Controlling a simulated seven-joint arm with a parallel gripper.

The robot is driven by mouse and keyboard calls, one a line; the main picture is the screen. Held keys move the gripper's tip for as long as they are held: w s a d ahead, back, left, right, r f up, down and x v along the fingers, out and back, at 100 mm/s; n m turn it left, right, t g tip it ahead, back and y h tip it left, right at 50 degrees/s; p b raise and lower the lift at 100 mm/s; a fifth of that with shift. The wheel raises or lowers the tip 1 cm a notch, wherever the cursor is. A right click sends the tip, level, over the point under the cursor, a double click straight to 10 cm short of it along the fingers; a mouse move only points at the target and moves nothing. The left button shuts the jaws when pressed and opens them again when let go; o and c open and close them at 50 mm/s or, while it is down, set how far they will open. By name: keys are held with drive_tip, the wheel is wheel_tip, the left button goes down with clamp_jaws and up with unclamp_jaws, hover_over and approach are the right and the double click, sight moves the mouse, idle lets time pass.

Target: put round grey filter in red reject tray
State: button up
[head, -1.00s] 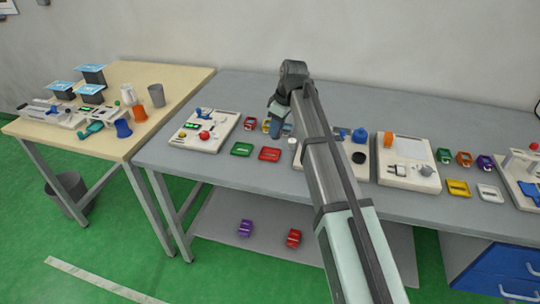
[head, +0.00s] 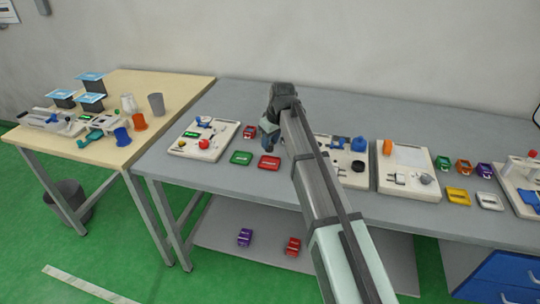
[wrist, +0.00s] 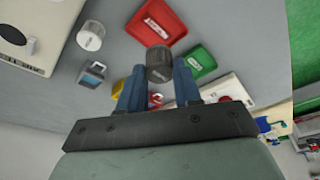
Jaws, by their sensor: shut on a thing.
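My gripper (wrist: 158,72) has blue fingers shut on the round grey filter (wrist: 160,60), a short dark-grey cylinder, in the wrist view. The red reject tray (wrist: 155,22) lies just beyond the filter in that view, with a pale label inside and no part on it. In the head view the red tray (head: 269,163) lies near the bench's front edge, and my gripper (head: 268,131) is behind it. The filter cannot be made out in the head view. The gap between filter and bench is hard to judge.
A green tray (head: 241,158) lies left of the red one; it also shows in the wrist view (wrist: 200,62). A white round part (wrist: 91,35) and a small blue-grey part (wrist: 93,73) stand nearby. A white fixture board (head: 205,138) stands to the left.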

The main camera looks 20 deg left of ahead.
sight(271, 151)
drive_tip(key=shift+f, duration=2.95)
drive_tip(key=shift+f, duration=0.1)
drive_tip(key=o, duration=1)
drive_tip(key=v, duration=1.2)
